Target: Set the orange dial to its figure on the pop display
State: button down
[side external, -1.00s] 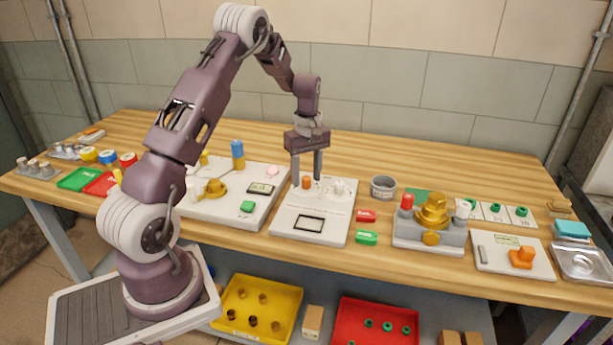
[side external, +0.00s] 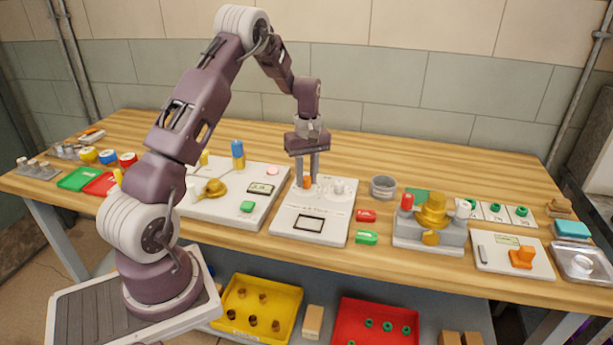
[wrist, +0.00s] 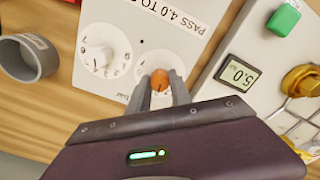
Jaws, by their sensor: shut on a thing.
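My gripper (side external: 307,180) points straight down over the white panel (side external: 285,226), its two fingers closed on the orange dial (side external: 307,184). In the wrist view the fingers (wrist: 160,84) lie on either side of the orange dial (wrist: 159,76), which sits on a round white scale. Most of that scale's figures are hidden by the fingers. A white dial (wrist: 98,56) with a numbered scale stands beside it. The panel also bears a black-framed rectangle (side external: 310,223), whose content is too small to read, and printed text starting "PASS 4.0 TO" in the wrist view.
Left is another white panel with a brass valve (side external: 213,187), a green button (side external: 248,206) and a small display (wrist: 237,74) reading 5.0. Right of the dials are a grey cup (side external: 383,187), a red block (side external: 366,215), a green block (side external: 366,238) and a brass fixture (side external: 432,211).

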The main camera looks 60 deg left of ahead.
aim_at(307, 178)
jog(key=m, duration=1)
jog(key=shift+m, duration=0.3)
dwell(0.4)
jog(key=c, duration=1.2)
grip_release()
jog(key=shift+o, duration=0.2)
notch_tip(307, 178, up, 7)
jog(key=shift+d+r, duration=0.1)
